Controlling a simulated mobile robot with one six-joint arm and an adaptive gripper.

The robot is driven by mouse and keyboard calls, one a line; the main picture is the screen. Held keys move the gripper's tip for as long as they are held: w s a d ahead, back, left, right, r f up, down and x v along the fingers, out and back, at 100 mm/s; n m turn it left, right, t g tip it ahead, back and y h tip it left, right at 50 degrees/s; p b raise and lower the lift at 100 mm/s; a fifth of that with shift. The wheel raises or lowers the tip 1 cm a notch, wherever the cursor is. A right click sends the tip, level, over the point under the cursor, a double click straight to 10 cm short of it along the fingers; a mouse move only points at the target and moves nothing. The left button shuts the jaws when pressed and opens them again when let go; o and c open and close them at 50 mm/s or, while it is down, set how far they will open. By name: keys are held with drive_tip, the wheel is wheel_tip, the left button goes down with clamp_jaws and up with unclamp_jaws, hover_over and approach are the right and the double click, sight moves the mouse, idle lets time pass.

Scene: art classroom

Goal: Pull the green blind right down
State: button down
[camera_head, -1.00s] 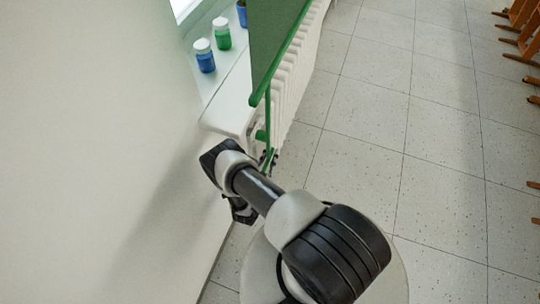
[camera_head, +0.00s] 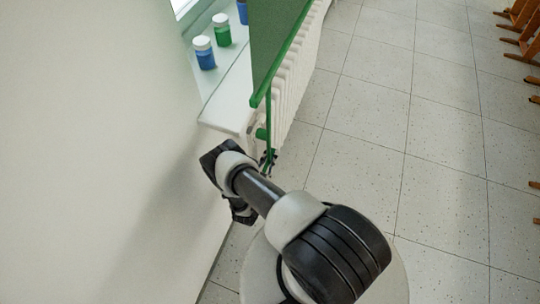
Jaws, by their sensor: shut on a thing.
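The green blind (camera_head: 272,42) hangs at the window in the upper middle, with a green bar (camera_head: 283,56) along its lower edge. The bar's near end is just above the sill's level in the picture. A thin green pull cord (camera_head: 269,122) hangs from that end. My gripper (camera_head: 268,160) is at the cord's lower part, below the bar, and is shut on it. Only its dark fingertips show beyond my arm; the exact grip is partly hidden.
A white sill (camera_head: 228,100) holds blue jars (camera_head: 204,53) and a green jar (camera_head: 222,30). A white radiator (camera_head: 297,77) with a green knob (camera_head: 261,134) stands below. A bare wall (camera_head: 90,150) is at left. The tiled floor (camera_head: 410,130) is open; wooden legs (camera_head: 522,45) stand far right.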

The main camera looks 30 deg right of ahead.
drive_tip(key=shift+s+d+f+b, duration=0.15)
drive_tip(key=shift+f+b, duration=0.15)
drive_tip(key=shift+f, duration=0.3)
drive_tip(key=shift+s+a+f+b, duration=0.1)
drive_tip(key=shift+f+b, duration=0.15)
drive_tip(key=shift+f, duration=0.35)
drive_tip(key=shift+d, duration=0.1)
drive_tip(key=c, duration=1.6)
unclamp_jaws()
drive_tip(key=shift+r, duration=0.1)
drive_tip(key=shift+w, duration=0.1)
drive_tip(key=v, duration=1.2)
